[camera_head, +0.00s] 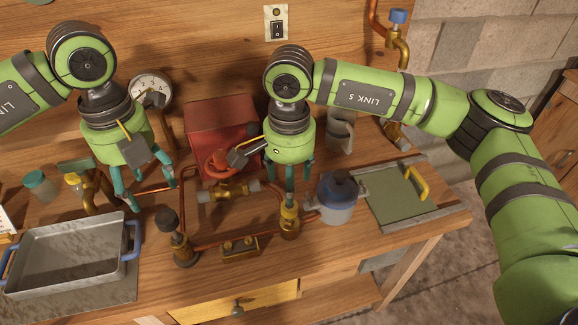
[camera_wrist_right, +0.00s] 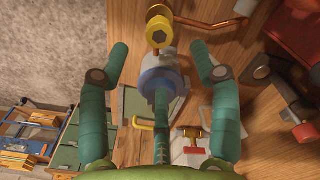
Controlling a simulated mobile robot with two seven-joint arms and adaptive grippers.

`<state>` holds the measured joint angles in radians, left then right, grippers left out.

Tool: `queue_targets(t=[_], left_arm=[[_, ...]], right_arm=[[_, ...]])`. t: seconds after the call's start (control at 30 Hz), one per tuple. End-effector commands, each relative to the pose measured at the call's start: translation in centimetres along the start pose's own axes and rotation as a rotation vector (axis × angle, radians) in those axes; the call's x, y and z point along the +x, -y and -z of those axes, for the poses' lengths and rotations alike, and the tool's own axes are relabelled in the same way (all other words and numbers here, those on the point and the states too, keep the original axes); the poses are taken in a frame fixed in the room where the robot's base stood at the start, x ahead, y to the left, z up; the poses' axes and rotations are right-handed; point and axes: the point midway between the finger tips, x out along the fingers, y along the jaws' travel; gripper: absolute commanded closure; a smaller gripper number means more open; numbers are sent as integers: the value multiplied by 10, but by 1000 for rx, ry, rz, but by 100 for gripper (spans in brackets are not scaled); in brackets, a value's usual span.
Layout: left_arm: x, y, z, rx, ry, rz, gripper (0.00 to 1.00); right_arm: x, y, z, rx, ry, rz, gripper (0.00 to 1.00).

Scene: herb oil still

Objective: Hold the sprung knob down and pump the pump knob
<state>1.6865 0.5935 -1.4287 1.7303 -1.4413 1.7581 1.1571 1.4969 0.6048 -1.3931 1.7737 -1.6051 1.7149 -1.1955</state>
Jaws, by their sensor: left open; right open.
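A yellow knob (camera_head: 289,213) stands on a brass fitting at the bench's front. It shows in the right wrist view as a yellow hexagonal cap (camera_wrist_right: 158,31). A black knob (camera_head: 167,218) stands upright on another brass fitting to its left. I cannot tell which is the sprung knob and which the pump knob. My right gripper (camera_head: 290,184) is open, pointing down just above the yellow knob; its spread fingers (camera_wrist_right: 159,58) look empty, and contact is unclear. My left gripper (camera_head: 145,196) is open and empty, left of and above the black knob.
A grey tray (camera_head: 70,225) with blue handles lies at the left. A blue-lided jar (camera_head: 337,199) stands close right of the yellow knob. Copper pipes and a brass valve (camera_head: 228,190) run between the knobs. A red box (camera_head: 222,125) and a gauge (camera_head: 150,88) are behind.

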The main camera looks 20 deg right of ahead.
Motion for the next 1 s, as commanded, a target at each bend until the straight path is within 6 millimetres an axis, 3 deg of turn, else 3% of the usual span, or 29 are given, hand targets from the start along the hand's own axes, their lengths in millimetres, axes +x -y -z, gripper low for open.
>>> queue_targets(t=[0.2,0.4,0.6,0.87,0.9,1.0], left_arm=[[0,0,0,0,0,0,38],[0,0,0,0,0,0,38],[0,0,0,0,0,0,38],[0,0,0,0,0,0,38],[0,0,0,0,0,0,38],[0,0,0,0,0,0,38]], right_arm=[[44,-1,-1,-1,2,-5,37],[73,-1,0,1,2,-3,37],[86,0,-1,0,2,-2,37],[87,0,-1,0,2,-2,37],[87,0,-1,0,2,-2,45],[86,0,0,0,1,-2,85]])
